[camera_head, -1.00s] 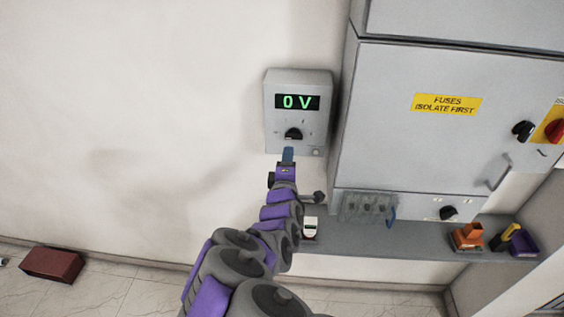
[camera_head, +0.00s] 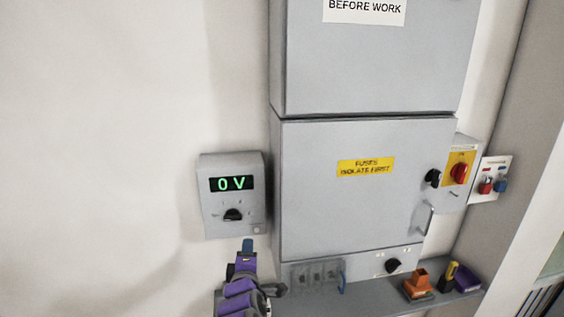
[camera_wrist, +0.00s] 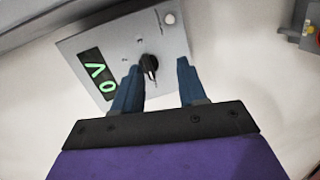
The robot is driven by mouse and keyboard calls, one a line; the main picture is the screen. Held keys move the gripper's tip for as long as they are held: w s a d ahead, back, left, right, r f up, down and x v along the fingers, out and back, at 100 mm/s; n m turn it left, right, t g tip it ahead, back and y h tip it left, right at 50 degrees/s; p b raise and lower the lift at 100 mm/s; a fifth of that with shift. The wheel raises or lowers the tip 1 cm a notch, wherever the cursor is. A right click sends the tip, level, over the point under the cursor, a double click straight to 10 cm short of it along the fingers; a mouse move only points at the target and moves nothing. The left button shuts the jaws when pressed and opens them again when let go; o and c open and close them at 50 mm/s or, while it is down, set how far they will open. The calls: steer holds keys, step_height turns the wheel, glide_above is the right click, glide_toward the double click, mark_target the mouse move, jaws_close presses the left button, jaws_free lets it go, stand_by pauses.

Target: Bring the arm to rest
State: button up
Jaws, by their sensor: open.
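My gripper (camera_head: 247,246) is at the lower middle of the head view, just below the grey meter box (camera_head: 233,218) on the wall. In the wrist view the two blue fingers of my gripper (camera_wrist: 157,85) are spread apart with nothing held between them. The meter box fills the upper left of the wrist view (camera_wrist: 170,72), with its black knob (camera_wrist: 149,64) close to the left finger. I cannot tell whether that finger touches the knob. The box's green display (camera_head: 232,183) reads 0 V. Only the end of my arm shows in the head view.
A grey cabinet (camera_head: 330,220) with a yellow fuse label stands right of the meter. A shelf (camera_head: 385,301) below it carries an orange item (camera_head: 419,283) and a purple holder (camera_head: 467,280). A red switch (camera_head: 459,172) is at the right. The wall at left is bare.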

steer(key=s+d+f+m+g+h+b, duration=0.1)
steer(key=s+d+f+m+g+b, duration=0.15)
steer(key=d, duration=0.45)
steer(key=s+d+f+m+g+h+b, duration=0.1)
steer(key=s+d+f+m+g+h, duration=0.2)
steer(key=d, duration=0.4)
steer(key=s+d+f+m+g+b, duration=0.2)
steer(key=s+d+m, duration=0.25)
steer(key=d, duration=0.25)
steer(key=s+d+f+m+g+b, duration=0.1)
steer(key=s+d+m+g+b, duration=0.1)
steer(key=s, duration=0.9)
steer(key=s+d+f+m+g+y+b, duration=0.1)
steer(key=s+g, duration=0.4)
steer(key=s, duration=0.6)
steer(key=s+d+f+m+g+y+b, duration=0.1)
steer(key=s+d+f+m+g+b, duration=0.2)
steer(key=s, duration=0.8)
steer(key=shift+s+f+m+b, duration=0.2)
steer(key=shift+m+b, duration=0.3)
steer(key=shift+m, duration=0.7)
steer(key=shift+d+g, duration=0.25)
steer(key=shift+d, duration=0.15)
steer(key=shift+a, duration=0.2)
